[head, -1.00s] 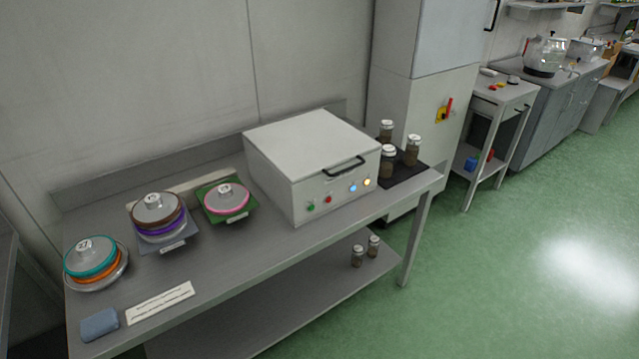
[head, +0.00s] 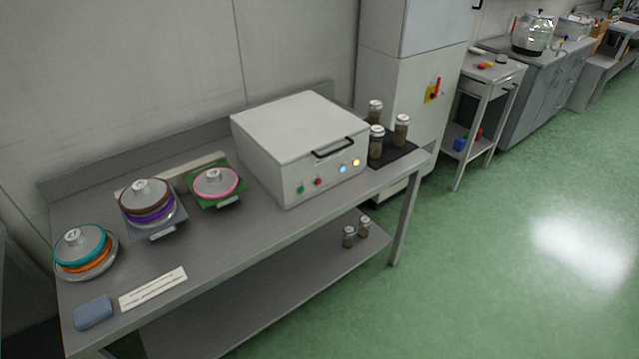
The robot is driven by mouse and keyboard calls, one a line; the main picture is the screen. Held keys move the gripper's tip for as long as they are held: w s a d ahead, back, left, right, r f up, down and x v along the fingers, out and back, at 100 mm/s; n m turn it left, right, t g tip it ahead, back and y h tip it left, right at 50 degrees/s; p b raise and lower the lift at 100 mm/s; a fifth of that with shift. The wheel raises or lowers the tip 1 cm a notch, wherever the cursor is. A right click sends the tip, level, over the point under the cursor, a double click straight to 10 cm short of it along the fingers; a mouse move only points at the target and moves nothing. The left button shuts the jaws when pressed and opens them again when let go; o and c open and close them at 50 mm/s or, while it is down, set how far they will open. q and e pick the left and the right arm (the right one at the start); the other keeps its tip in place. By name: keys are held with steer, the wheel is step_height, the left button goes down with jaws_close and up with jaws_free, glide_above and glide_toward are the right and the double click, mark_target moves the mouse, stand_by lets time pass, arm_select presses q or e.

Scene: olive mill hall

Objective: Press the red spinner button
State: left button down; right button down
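The spinner is a white box (head: 300,140) with a closed lid and a black handle, standing on a grey metal table. Its front face carries a row of small round buttons. The red button (head: 318,182) is second from the left, between a green button (head: 300,189) and a blue lit one (head: 342,169). A yellow lit button (head: 356,162) is at the right end. Neither of my grippers shows in the head view, and nothing covers the red button.
The table (head: 215,255) also holds stacked lidded dishes at left, a label strip (head: 152,288), a blue sponge (head: 93,312) and jars on a dark mat (head: 400,157) right of the box. Two jars stand on the lower shelf. Green floor (head: 480,270) in front and right is clear.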

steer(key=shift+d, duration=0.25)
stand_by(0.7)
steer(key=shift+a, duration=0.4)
